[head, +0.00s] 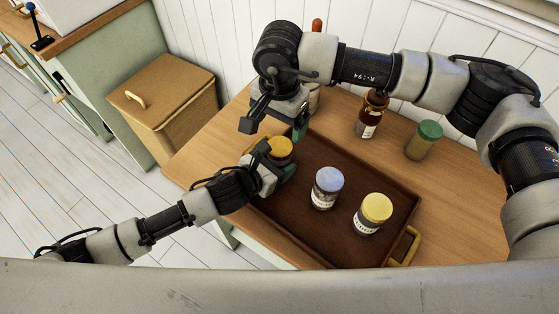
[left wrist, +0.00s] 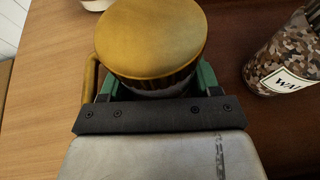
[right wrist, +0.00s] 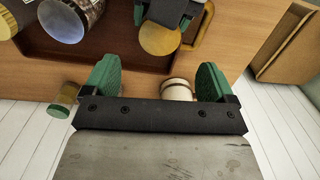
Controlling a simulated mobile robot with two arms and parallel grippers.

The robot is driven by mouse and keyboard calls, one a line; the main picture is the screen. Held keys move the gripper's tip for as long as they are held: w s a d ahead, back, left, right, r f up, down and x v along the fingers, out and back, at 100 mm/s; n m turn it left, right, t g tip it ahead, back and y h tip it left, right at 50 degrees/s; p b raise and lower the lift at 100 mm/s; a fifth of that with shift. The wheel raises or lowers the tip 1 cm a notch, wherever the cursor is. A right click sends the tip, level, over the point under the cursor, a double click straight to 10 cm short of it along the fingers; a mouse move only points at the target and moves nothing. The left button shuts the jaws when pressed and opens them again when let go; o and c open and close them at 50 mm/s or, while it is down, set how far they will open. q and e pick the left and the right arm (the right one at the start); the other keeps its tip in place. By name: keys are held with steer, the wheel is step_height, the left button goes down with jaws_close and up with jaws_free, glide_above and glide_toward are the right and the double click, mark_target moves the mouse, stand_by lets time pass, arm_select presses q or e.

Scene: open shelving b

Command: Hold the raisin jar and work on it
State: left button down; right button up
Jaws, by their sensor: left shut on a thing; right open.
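The jar with a golden-orange lid (head: 280,147), which I take for the raisin jar, stands upright at the far left corner of the brown tray (head: 296,238). Its label is hidden. My left gripper (head: 275,164) is shut around its body, below the lid. The lid (left wrist: 152,42) fills the upper middle of the left wrist view, with a green finger on each side. My right gripper (head: 273,128) is open and empty, just above and behind that jar. In the right wrist view the held jar's lid (right wrist: 160,39) lies beyond the green fingertips, not between them.
A blue-lidded jar (head: 326,189) and a yellow-lidded jar (head: 373,213) stand in the tray. Behind it are a brown bottle (head: 371,116), a green-lidded jar (head: 424,141) and a pale container (head: 315,98) partly hidden by my right arm. A wooden bin (head: 165,104) stands left of the table.

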mark_target(280, 146)
step_height(280, 146, down, 8)
steer(key=shift+r, duration=0.15)
stand_by(0.4)
steer(key=c, duration=1)
steer(key=m, duration=0.6)
steer(key=shift+m, duration=0.3)
steer(key=o, duration=1)
steer(key=shift+o, duration=0.2)
steer(key=shift+r, duration=0.1)
